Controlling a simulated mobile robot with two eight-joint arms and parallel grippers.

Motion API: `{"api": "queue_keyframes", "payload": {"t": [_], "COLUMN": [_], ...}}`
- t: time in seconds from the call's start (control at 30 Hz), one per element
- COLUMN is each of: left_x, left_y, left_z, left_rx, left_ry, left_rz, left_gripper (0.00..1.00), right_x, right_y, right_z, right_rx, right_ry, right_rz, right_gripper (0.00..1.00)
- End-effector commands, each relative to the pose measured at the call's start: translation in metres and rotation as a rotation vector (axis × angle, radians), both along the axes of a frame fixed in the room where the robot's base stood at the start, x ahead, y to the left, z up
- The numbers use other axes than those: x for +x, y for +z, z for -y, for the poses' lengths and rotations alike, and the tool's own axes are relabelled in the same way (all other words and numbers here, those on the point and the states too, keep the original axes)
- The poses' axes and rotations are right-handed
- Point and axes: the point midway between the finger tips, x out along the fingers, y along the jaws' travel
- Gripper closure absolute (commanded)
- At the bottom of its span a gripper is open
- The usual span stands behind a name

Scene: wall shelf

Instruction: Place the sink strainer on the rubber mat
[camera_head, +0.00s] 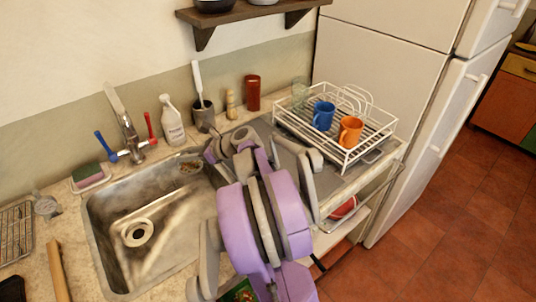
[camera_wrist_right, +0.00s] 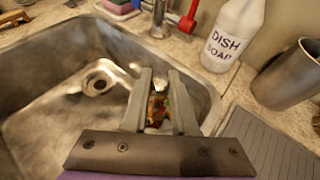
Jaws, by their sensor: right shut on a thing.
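The sink strainer (camera_head: 190,167) is a small round piece with brownish bits in it, at the far right corner of the sink in the head view. In the right wrist view the strainer (camera_wrist_right: 157,108) shows between the fingers, with red, orange and green bits, partly hidden. My right gripper (camera_head: 207,153) is shut on it; it also shows in the wrist view (camera_wrist_right: 160,100). The grey rubber mat (camera_head: 262,128) lies on the counter right of the sink, partly covered by my arm; its ribbed surface shows in the wrist view (camera_wrist_right: 262,150). My left gripper is not in view.
A white dish rack (camera_head: 345,155) with a blue mug (camera_head: 323,116) and an orange mug (camera_head: 350,131) stands at the mat's far right. A dark utensil cup (camera_head: 203,116) and a soap bottle (camera_head: 173,122) stand behind the sink (camera_head: 110,262). The faucet (camera_head: 130,135) stands left of them.

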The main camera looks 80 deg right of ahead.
Motion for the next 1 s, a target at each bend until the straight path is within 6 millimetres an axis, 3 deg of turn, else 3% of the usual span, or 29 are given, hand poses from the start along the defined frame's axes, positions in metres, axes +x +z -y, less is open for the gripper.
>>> {"api": "queue_keyframes", "payload": {"t": [0.03, 0.2, 0.4, 0.5, 0.6, 0.73, 1.0], "left_x": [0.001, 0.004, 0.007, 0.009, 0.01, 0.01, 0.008], "left_y": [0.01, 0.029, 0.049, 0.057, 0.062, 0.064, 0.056], "left_z": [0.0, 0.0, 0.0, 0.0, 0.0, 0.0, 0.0], "left_rx": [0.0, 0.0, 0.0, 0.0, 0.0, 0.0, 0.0], "left_ry": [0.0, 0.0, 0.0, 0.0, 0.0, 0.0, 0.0], "left_rz": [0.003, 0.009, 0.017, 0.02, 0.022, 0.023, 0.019], "left_gripper": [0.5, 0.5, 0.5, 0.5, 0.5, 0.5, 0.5], "right_x": [-0.023, -0.092, -0.171, -0.201, -0.222, -0.236, -0.239], "right_y": [0.014, 0.042, 0.073, 0.084, 0.091, 0.091, 0.046], "right_z": [0.015, 0.052, 0.079, 0.086, 0.089, 0.091, 0.092], "right_rx": [-0.002, -0.005, -0.005, -0.004, -0.004, -0.003, -0.003], "right_ry": [-0.063, -0.253, -0.462, -0.543, -0.599, -0.636, -0.643], "right_rz": [0.001, 0.004, 0.017, 0.024, 0.029, 0.034, 0.034], "right_gripper": [1.0, 1.0, 1.0, 1.0, 1.0, 1.0, 1.0]}}
